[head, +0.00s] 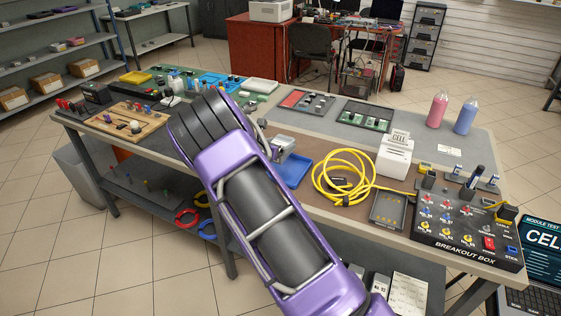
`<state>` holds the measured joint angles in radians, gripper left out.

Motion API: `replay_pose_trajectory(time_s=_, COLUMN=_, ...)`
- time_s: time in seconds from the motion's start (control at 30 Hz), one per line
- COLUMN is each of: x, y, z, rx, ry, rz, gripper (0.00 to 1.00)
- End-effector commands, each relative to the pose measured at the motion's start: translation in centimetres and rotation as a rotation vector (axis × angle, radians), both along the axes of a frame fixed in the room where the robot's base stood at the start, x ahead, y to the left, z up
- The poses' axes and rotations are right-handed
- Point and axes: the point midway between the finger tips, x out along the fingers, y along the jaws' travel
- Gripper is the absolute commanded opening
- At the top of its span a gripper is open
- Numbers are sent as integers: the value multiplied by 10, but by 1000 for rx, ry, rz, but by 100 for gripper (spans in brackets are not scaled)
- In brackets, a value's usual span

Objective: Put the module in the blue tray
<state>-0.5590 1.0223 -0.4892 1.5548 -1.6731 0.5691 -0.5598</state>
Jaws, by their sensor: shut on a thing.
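The blue tray (297,172) lies on the brown mat in the middle of the bench, partly hidden behind my purple arm. A small grey block, which looks like the module (284,142), shows just above the tray's back part, beside my arm. My gripper (268,143) is mostly hidden behind my arm's wrist; only a bit of metal shows at its right edge. It is shut on the module. I cannot tell whether the module touches the tray.
A coiled yellow hose (345,178) lies right of the tray, near a white label printer (395,156) and a breakout box (466,228). A wooden board (127,124) with parts is at left. Pink (437,110) and blue (466,117) bottles stand at the back right.

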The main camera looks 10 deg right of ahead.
Motion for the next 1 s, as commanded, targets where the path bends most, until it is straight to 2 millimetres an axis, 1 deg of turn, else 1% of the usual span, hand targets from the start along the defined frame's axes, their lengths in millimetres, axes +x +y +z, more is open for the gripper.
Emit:
replay_pose_trajectory(time_s=0.03, x=0, y=0, z=-8, rx=-3, ry=-2, rz=-1, gripper=0)
replay_pose_trajectory(time_s=0.07, x=1, y=0, z=-11, rx=-2, ry=-2, rz=0, gripper=0)
replay_pose_trajectory(time_s=0.27, x=1, y=0, z=-25, rx=-2, ry=-3, rz=0, gripper=0)
replay_pose_trajectory(time_s=0.4, x=0, y=0, z=-45, rx=-3, ry=-2, rz=0, gripper=0)
replay_pose_trajectory(time_s=0.5, x=1, y=0, z=-54, rx=-1, ry=-3, rz=1, gripper=0)
replay_pose_trajectory(time_s=0.73, x=1, y=0, z=-54, rx=0, ry=-5, rz=1, gripper=0)
replay_pose_trajectory(time_s=0.87, x=1, y=0, z=-59, rx=-1, ry=-5, rz=0, gripper=0)
replay_pose_trajectory(time_s=0.9, x=0, y=0, z=-60, rx=1, ry=-3, rz=0, gripper=86)
replay_pose_trajectory(time_s=0.97, x=0, y=0, z=-59, rx=1, ry=-3, rz=0, gripper=97)
replay_pose_trajectory(time_s=1.0, x=0, y=0, z=-59, rx=0, ry=-2, rz=1, gripper=100)
